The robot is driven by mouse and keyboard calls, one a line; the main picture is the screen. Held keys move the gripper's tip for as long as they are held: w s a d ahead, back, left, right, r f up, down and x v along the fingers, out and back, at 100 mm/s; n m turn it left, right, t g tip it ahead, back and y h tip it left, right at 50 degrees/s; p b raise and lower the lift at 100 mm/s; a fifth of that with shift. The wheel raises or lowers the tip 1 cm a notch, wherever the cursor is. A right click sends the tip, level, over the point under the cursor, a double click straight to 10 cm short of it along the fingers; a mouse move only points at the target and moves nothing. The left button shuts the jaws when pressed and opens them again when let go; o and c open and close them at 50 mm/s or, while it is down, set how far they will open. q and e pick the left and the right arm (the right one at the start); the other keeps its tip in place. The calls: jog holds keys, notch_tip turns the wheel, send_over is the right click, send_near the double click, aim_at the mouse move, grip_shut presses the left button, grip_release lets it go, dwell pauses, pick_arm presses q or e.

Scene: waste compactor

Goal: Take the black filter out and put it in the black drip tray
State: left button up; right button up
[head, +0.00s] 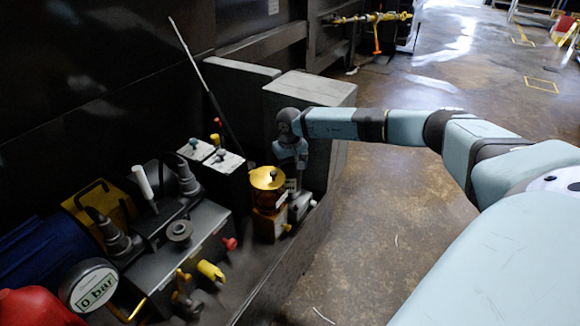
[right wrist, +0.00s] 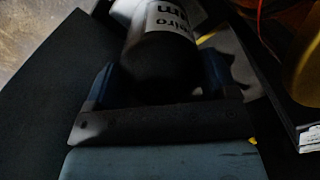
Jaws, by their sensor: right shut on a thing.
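My right gripper (head: 291,168) reaches down beside the dark wall at the back of the equipment. In the right wrist view its two blue fingers (right wrist: 160,82) are shut around a dark cylinder, the black filter (right wrist: 163,62), which carries a white label with black print. In the head view the filter is mostly hidden by the gripper; a small white label shows just below it. Whether the filter is still seated cannot be told. I cannot pick out the black drip tray with certainty. My left gripper is not in view.
A yellow-topped unit (head: 267,178) stands close left of my right gripper. A grey block (head: 310,88) stands behind it. A dark box with coloured knobs (head: 215,160), a pump block (head: 190,245) and a gauge (head: 92,287) fill the left. Open floor (head: 400,220) lies right.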

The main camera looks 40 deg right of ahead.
dwell(0.3)
jog(key=shift+w+n, duration=0.1)
jog(key=shift+n, duration=0.6)
jog(key=shift+r, duration=0.1)
jog(key=shift+r+p, duration=0.3)
jog(key=shift+r, duration=0.2)
jog(key=shift+r+p, duration=1.5)
jog(key=shift+r, duration=0.8)
jog(key=shift+f, duration=0.1)
